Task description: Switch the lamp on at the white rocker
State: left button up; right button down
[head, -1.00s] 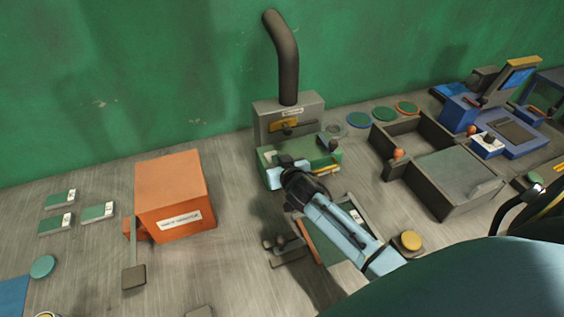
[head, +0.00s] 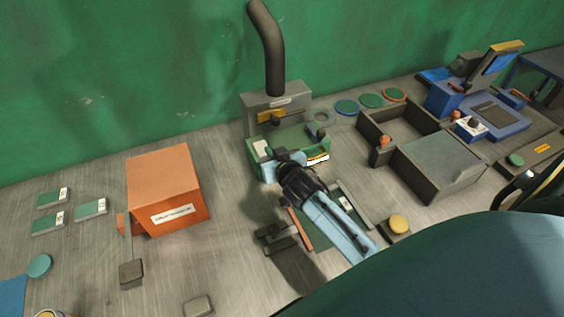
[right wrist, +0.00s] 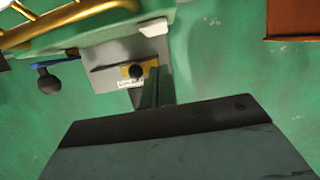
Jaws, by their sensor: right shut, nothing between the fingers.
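A green machine (head: 290,140) with a grey back panel and a dark bent pipe stands against the wall in the head view. A small white block, which looks like the rocker (head: 262,149), sits on its left part; a white block also shows at the top of the right wrist view (right wrist: 153,27). A bright white-yellow strip (head: 318,158), possibly the lamp, lies along the machine's front right edge. My right gripper (head: 282,155) is shut and empty at the machine's front, just right of the white block; contact cannot be told. My left gripper is out of view.
An orange box (head: 165,185) with a lever stands left. Dark open trays (head: 440,165) and a blue machine (head: 500,115) stand right. A yellow button (head: 398,224) sits near my right arm. The bench between the orange box and the green machine is mostly clear.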

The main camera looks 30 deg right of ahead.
jog(key=s+a, duration=0.1)
jog(key=s, duration=0.5)
jog(key=shift+s+r, duration=0.25)
jog(key=shift+r, duration=0.2)
